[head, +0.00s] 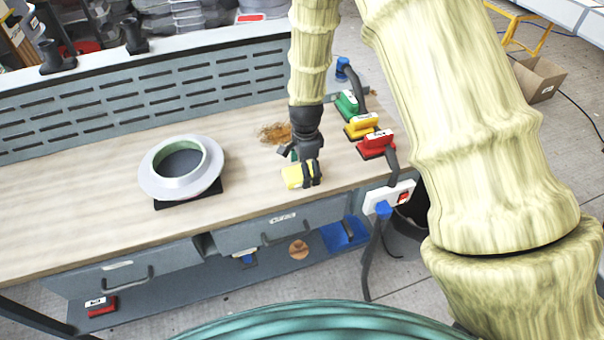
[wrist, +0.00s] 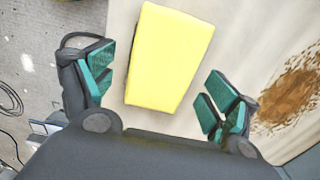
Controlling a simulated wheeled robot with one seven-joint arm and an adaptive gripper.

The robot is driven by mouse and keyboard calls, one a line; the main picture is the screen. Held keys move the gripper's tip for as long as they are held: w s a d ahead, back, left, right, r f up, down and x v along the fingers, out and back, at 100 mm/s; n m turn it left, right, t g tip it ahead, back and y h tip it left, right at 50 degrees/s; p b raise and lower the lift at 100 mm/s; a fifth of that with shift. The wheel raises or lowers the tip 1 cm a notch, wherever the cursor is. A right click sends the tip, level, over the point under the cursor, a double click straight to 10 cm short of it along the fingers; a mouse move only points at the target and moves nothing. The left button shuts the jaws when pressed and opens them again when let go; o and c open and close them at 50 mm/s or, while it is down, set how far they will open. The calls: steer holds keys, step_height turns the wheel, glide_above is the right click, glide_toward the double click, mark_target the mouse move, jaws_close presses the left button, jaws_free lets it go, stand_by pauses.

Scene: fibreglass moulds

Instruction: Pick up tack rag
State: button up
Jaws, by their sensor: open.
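The tack rag looks to be the yellow block-shaped piece (head: 292,177) lying on the workbench near its front edge. It also shows in the wrist view as a plain yellow rectangle (wrist: 168,57), slightly tilted. My gripper (head: 310,170) is right at it in the head view and partly covers its right side. In the wrist view my gripper (wrist: 160,92) is open, with one green-padded finger on each side of the yellow piece. Gaps show between it and both fingers; it lies mostly beyond the fingertips. I cannot tell the exact height of the fingers above the bench.
The wooden workbench (head: 80,215) carries a round ring-shaped mould (head: 160,186) at left. Green (head: 347,103), yellow (head: 361,125) and red (head: 375,144) block tools stand at right. A brown stain (head: 275,133) lies behind my gripper. A white power strip (head: 388,198) is on the front edge.

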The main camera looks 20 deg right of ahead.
steer(key=shift+c, duration=0.5)
steer(key=c, duration=0.9)
steer(key=shift+c, duration=0.2)
steer(key=shift+r, duration=0.15)
steer(key=shift+r+b, duration=0.45)
steer(key=shift+r, duration=0.05)
steer(key=shift+s+a+r+b, duration=0.15)
steer(key=shift+s+r+b, duration=0.1)
steer(key=shift+r+b, duration=0.2)
steer(key=shift+s+a+r+b, duration=0.2)
steer(key=shift+r+b, duration=0.15)
steer(key=shift+r, duration=0.2)
steer(key=s+a+r+b, duration=0.1)
steer(key=s+a+b, duration=0.3)
steer(key=s, duration=0.9)
steer(key=a, duration=0.3)
steer(key=shift+r, duration=0.4)
steer(key=shift+a, duration=0.1)
